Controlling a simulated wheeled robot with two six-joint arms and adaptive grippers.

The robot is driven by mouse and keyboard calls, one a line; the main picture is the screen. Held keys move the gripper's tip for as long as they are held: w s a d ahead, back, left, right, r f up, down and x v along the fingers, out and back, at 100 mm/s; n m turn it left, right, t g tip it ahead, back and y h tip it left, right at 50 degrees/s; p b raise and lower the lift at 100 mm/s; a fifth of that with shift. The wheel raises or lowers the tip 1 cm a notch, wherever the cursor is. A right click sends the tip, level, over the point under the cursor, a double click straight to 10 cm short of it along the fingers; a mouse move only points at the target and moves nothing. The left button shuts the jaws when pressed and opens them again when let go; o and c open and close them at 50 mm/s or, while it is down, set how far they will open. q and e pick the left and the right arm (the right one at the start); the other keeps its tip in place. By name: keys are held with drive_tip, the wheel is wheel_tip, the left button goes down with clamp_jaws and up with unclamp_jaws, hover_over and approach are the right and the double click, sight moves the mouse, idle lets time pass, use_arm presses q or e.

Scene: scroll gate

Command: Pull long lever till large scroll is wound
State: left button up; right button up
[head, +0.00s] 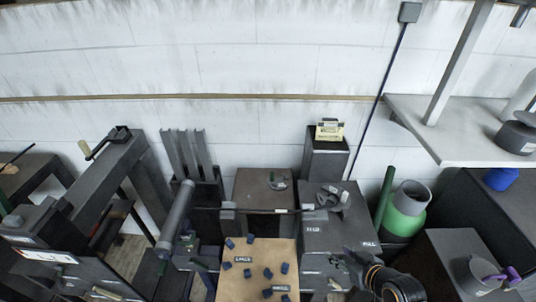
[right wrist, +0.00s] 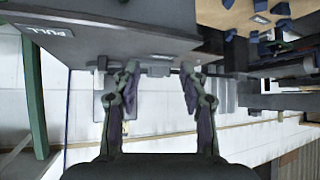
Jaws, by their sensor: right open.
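A long thin dark pole (head: 386,85) with a grey block at its top rises behind a dark grey box (head: 345,215); I take it for the long lever. The box has a PULL label, which also shows in the right wrist view (right wrist: 55,29). A tan panel (head: 250,285) dotted with several blue pieces stands left of the box and seems to be the large scroll. My right gripper (head: 343,266) is low at the box's front right. In the right wrist view its fingers (right wrist: 158,95) are apart, with nothing clearly held. My left gripper does not show.
A dark roller (head: 175,217) and a frame with a crank (head: 95,150) stand left. A green canister (head: 407,210) stands right of the box, below a grey shelf (head: 465,130). A white block wall (head: 230,60) closes the back.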

drive_tip(key=w+t, duration=0.1)
drive_tip(key=w+d+r, duration=0.1)
drive_tip(key=w+d+t, duration=0.1)
drive_tip(key=w, duration=0.1)
drive_tip(key=shift+w+d+r+t+y, duration=0.1)
drive_tip(key=shift+d+r+t+y, duration=0.2)
drive_tip(key=shift+y, duration=0.1)
drive_tip(key=w+d+r+t, duration=0.2)
drive_tip(key=d, duration=0.1)
drive_tip(key=m+t+h, duration=0.4)
approach(389, 187)
drive_tip(key=w, duration=0.2)
drive_tip(key=w+b, duration=0.3)
drive_tip(key=w, duration=0.5)
drive_tip(key=shift+w+a+b, duration=0.15)
drive_tip(key=shift+w+b, duration=0.2)
drive_tip(key=shift+w, duration=0.35)
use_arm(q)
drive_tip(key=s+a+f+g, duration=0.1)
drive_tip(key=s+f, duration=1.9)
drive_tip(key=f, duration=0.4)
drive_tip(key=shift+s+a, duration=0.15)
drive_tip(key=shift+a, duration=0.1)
use_arm(e)
clamp_jaws()
